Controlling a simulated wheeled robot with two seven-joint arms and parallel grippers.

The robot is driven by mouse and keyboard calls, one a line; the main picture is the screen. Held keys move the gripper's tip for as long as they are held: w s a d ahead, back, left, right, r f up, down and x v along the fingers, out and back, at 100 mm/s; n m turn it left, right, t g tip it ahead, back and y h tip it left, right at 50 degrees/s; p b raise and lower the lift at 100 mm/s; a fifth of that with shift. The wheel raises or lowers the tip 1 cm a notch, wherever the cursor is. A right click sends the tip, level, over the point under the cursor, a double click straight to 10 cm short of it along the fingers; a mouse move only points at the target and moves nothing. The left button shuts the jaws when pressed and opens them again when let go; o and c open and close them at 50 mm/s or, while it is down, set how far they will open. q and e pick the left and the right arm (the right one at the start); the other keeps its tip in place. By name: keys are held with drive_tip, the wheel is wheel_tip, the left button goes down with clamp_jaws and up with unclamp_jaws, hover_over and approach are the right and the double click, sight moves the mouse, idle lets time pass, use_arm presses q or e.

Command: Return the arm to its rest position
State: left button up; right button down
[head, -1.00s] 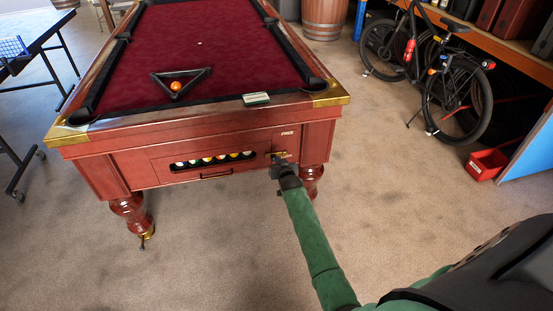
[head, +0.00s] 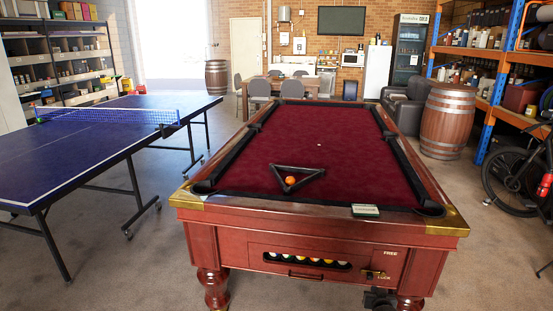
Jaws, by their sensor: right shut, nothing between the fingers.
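My right gripper (head: 379,292) shows as a small dark shape at the bottom of the head view, in front of the pool table's end panel. It is shut and empty, just below the brass-coloured lever (head: 374,274) between the words FREE and LOCK. Only its tip region is in frame; the rest of my right arm is cut off below. My left gripper is not in view. The pool table (head: 220,232) has a dark red cloth with a black triangle (head: 312,178) around an orange ball (head: 290,180). Several balls sit in the tray slot (head: 306,261).
A blue table-tennis table (head: 80,150) stands at the left, and a barrel (head: 448,122) and bicycle (head: 515,185) at the right. Carpet (head: 130,275) is clear between the tables. Chairs and a dining table (head: 301,83) stand at the back.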

drive_tip(key=s+a+r+n+g+y, duration=0.3)
drive_tip(key=s+a+r+g, duration=0.3)
drive_tip(key=s+a+r, duration=0.75)
drive_tip(key=s+a+n+g+y, duration=0.1)
drive_tip(key=s+a, duration=0.5)
drive_tip(key=s, duration=0.6)
drive_tip(key=s+a+n+g, duration=0.1)
drive_tip(key=s+a, duration=0.5)
drive_tip(key=s, duration=0.7)
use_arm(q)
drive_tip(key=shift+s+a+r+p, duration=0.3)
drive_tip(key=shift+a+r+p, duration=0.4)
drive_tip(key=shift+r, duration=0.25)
use_arm(e)
drive_tip(key=s+a+f+g, duration=0.1)
drive_tip(key=s+f, duration=0.2)
drive_tip(key=s, duration=0.3)
drive_tip(key=s+a+f+g, duration=0.1)
drive_tip(key=s+f, duration=0.2)
drive_tip(key=s, duration=0.4)
drive_tip(key=shift+s+n+g+y, duration=0.3)
drive_tip(key=shift+g+y, duration=0.1)
drive_tip(key=shift+f, duration=0.1)
